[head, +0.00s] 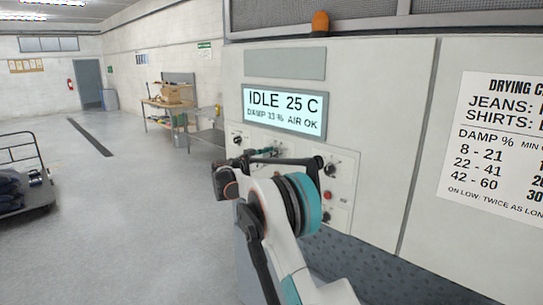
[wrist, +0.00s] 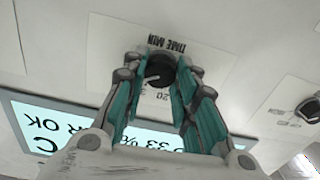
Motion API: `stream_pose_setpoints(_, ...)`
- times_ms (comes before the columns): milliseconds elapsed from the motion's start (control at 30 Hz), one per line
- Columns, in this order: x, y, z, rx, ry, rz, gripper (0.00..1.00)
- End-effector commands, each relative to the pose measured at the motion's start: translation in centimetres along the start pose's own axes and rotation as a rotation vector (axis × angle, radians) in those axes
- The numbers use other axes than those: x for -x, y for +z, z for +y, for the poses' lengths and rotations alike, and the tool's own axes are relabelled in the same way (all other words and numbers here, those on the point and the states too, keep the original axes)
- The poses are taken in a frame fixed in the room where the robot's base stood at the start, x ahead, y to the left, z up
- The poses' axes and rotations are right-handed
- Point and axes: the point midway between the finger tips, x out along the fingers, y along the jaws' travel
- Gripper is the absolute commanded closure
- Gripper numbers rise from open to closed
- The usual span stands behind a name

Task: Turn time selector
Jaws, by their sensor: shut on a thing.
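The time selector is a dark round knob (wrist: 160,70) with a pale pointer mark, on a white plate labelled "TIME MIN", near the top middle of the wrist view. My gripper (wrist: 159,77) has its teal-lined fingers on both sides of this knob and is shut on it. In the head view my gripper (head: 272,155) reaches to the control panel (head: 343,186) below the display, and the fingers and wrist hide the knob there. The display (head: 284,109) reads "IDLE 25 C" and "DAMP 33 % AIR OK".
Another knob (head: 329,169) and a red button (head: 327,195) sit right of my gripper, and a small knob (head: 238,140) sits left. A drying chart (head: 490,150) is at right. A cart (head: 24,180) stands far left. The floor between is open.

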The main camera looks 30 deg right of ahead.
Motion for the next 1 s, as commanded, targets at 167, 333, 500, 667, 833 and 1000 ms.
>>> stream_pose_setpoints(167, 0.01, -0.01, -0.02, 0.015, -0.001, 0.000, 0.97)
stream_pose_setpoints(333, 0.01, 0.03, -0.04, 0.072, -0.001, 0.000, 0.97)
stream_pose_setpoints(500, 0.02, 0.08, -0.06, 0.184, -0.001, -0.002, 0.97)
stream_pose_setpoints(667, 0.02, 0.13, -0.09, 0.326, -0.001, -0.004, 0.97)
stream_pose_setpoints(833, 0.02, 0.09, -0.12, 0.488, -0.002, -0.007, 0.97)
stream_pose_setpoints(1000, 0.04, 0.07, -0.14, 0.650, -0.002, -0.009, 0.97)
